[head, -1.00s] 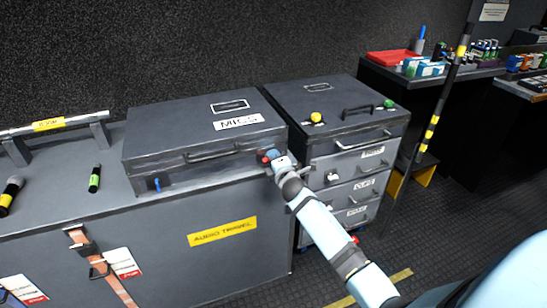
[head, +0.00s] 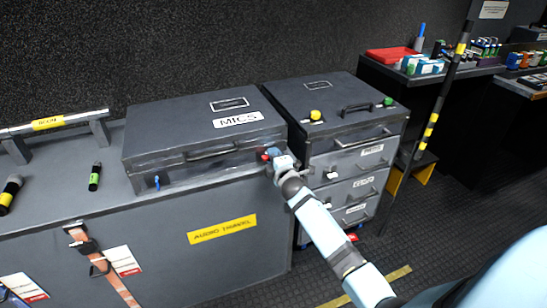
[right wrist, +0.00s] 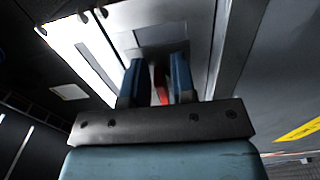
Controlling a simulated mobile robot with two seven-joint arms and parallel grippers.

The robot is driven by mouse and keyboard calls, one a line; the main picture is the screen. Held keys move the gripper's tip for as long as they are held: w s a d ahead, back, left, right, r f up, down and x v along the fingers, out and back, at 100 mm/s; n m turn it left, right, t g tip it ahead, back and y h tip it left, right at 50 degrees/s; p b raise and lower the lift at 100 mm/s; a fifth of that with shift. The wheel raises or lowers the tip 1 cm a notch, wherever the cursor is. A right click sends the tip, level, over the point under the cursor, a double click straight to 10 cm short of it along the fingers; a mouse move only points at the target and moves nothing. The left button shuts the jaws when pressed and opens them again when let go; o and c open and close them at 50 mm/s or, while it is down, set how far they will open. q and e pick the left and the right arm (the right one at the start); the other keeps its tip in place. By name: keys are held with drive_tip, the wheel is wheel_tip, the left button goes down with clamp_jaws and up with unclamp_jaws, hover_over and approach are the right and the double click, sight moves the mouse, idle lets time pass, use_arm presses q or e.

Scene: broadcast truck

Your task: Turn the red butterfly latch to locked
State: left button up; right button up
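The red butterfly latch (head: 265,157) is on the front right of the dark MICS case (head: 165,143). My right gripper (head: 270,154) is at that latch, partly covering it. In the right wrist view the red latch (right wrist: 160,85) stands between the two blue fingers of my right gripper (right wrist: 157,80). A narrow gap shows beside the latch, so the fingers look open around it. Whether a finger touches it is hard to tell. My left gripper is out of view.
The case sits on a grey audio trunk (head: 130,240). A blue latch (head: 157,183) is at the case's front left. A drawer cabinet (head: 350,137) stands close on the right. Microphones (head: 94,177) lie on the trunk's left.

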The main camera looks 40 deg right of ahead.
drive_tip(key=shift+o, duration=0.4)
drive_tip(key=shift+s, duration=0.1)
drive_tip(key=shift+s+a, duration=0.1)
drive_tip(key=shift+s, duration=0.15)
use_arm(q)
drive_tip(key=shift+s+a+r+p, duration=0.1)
drive_tip(key=shift+p, duration=0.6)
use_arm(e)
drive_tip(key=v, duration=1.3)
drive_tip(key=s+a+f+m+g+y, duration=0.35)
drive_tip(key=s+a+f+m, duration=0.2)
drive_tip(key=s+a, duration=0.55)
drive_tip(key=s+a+f+m+g+y, duration=0.2)
drive_tip(key=s+a+f+m+y, duration=0.3)
drive_tip(key=s+a, duration=0.6)
use_arm(q)
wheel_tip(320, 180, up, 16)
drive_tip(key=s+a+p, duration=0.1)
drive_tip(key=p, duration=2.2)
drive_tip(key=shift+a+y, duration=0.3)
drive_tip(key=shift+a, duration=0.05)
use_arm(e)
wheel_tip(320, 180, up, 18)
drive_tip(key=s+m, duration=0.1)
drive_tip(key=s, duration=0.1)
drive_tip(key=shift+s+f+m+g+h, duration=0.25)
drive_tip(key=shift+s+m+g+h, duration=0.1)
drive_tip(key=shift+s+g+h, duration=0.1)
